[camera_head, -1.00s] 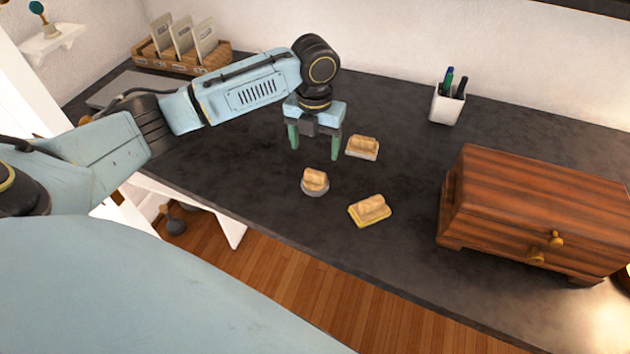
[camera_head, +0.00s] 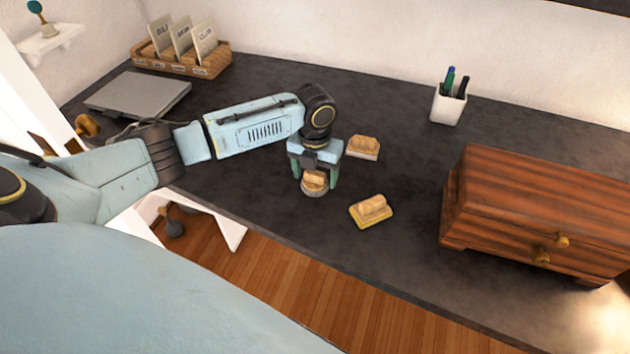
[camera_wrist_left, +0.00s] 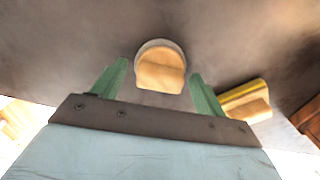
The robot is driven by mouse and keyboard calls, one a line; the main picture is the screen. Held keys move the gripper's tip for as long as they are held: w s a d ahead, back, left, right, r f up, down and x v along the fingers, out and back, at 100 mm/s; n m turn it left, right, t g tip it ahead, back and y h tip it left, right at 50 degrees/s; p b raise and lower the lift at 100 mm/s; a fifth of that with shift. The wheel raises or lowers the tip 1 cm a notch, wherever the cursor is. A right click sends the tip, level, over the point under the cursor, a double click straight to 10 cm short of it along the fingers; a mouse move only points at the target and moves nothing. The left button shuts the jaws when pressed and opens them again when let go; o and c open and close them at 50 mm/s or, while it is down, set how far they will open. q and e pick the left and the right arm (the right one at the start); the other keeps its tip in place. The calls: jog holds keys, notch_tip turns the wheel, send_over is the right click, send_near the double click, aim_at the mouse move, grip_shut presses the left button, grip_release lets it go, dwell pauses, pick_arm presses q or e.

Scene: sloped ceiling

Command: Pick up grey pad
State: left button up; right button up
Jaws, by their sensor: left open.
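The grey pad (camera_head: 313,191) is a round grey disc with a wooden grip block on top, lying on the dark desktop. In the left wrist view the pad (camera_wrist_left: 160,66) sits ahead of the fingers, between their lines. My left gripper (camera_head: 316,186) is open, its green fingers either side of the pad in the head view. In the wrist view the left gripper (camera_wrist_left: 156,82) holds nothing. I cannot tell how far above the desk the fingertips are. My right gripper is not in view.
A yellow pad (camera_head: 371,211) lies to the right and a pale pad (camera_head: 363,147) behind. A wooden drawer box (camera_head: 540,210) stands at right, a pen cup (camera_head: 448,103) at the back. A closed laptop (camera_head: 138,94) and a card tray (camera_head: 182,62) are at back left.

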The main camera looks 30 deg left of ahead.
aim_at(315, 173)
pick_arm(q)
jog(key=c, duration=1.1)
notch_tip(315, 173, up, 10)
jog(key=shift+r+p, duration=0.1)
jog(key=shift+p, duration=0.65)
